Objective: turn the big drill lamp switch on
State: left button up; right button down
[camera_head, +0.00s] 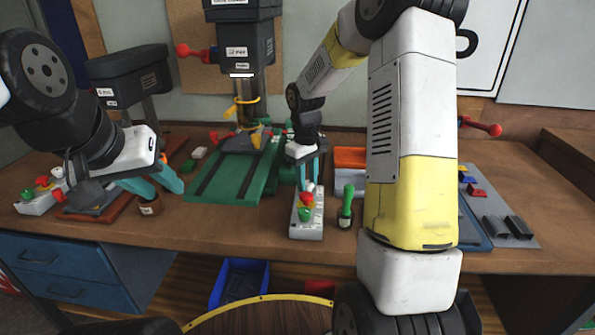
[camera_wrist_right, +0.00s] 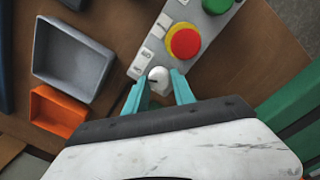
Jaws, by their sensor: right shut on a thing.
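The big drill (camera_head: 236,50) stands at the back centre of the bench, on a green base (camera_head: 228,180). Its grey control box (camera_head: 308,228) lies in front, with a red button on a yellow ring (camera_wrist_right: 184,41) and a green button (camera_wrist_right: 217,4). A white lamp switch knob (camera_wrist_right: 158,76) sits at the box's end. My right gripper (camera_head: 309,178) comes down over that end; in the wrist view its teal fingers (camera_wrist_right: 160,88) are closed on both sides of the knob. My left gripper (camera_head: 160,183) is open and empty, over the left of the bench near a small brown block (camera_head: 149,207).
A smaller drill (camera_head: 127,65) with its own control box (camera_head: 40,197) stands at the left. A green upright object (camera_head: 346,205) stands close right of the big drill's box. Orange (camera_wrist_right: 58,111) and grey (camera_wrist_right: 72,60) bins lie nearby.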

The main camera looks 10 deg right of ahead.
jog(key=shift+n, duration=0.6)
jog(key=c, duration=1.1)
grip_release()
jog(key=shift+o, duration=0.2)
notch_tip(320, 180, up, 7)
jog(key=shift+a+f, duration=0.1)
jog(key=shift+s+r, duration=0.1)
jog(key=shift+r, duration=0.4)
